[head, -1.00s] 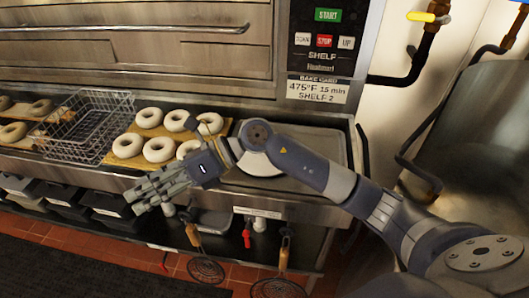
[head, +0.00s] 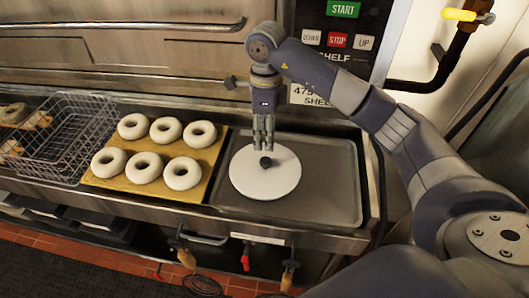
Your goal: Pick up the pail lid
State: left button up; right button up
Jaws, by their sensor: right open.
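The pail lid (head: 265,182) is a round white disc with a small dark knob (head: 266,162) in its middle. It lies flat towards the left of the metal tray (head: 330,190) in the head view. My right gripper (head: 263,147) points down just above the knob, with its fingers open. I cannot tell whether the fingertips touch the knob or are beside it. My left gripper is not in view.
A yellow board (head: 205,185) with several bagels lies left of the lid. A wire basket (head: 62,135) stands further left. The oven front (head: 130,40) rises behind. The right part of the metal tray is clear.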

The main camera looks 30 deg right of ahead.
aim_at(265, 160)
jog(key=shift+w+d+f+p, duration=0.1)
jog(key=shift+d+f+p, duration=0.15)
jog(key=shift+f, duration=0.35)
jog(key=f, duration=0.2)
jog(key=f+p, duration=0.1)
jog(key=shift+s+a+f, duration=0.25)
jog(key=shift+s+f, duration=0.05)
jog(key=shift+s, duration=0.1)
jog(key=shift+f+p, duration=0.3)
jog(key=f, duration=0.1)
jog(key=f+p, duration=0.2)
jog(key=f, duration=0.1)
jog(key=shift+s+a+f, duration=0.1)
jog(key=shift+s+a, duration=0.1)
jog(key=shift+s, duration=0.05)
jog(key=shift+f, duration=0.25)
jog(key=shift+w+f, duration=0.1)
jog(key=shift+c, duration=1.1)
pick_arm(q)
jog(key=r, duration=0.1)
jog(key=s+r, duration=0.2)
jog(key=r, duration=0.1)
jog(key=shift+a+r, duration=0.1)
pick_arm(e)
grip_shut()
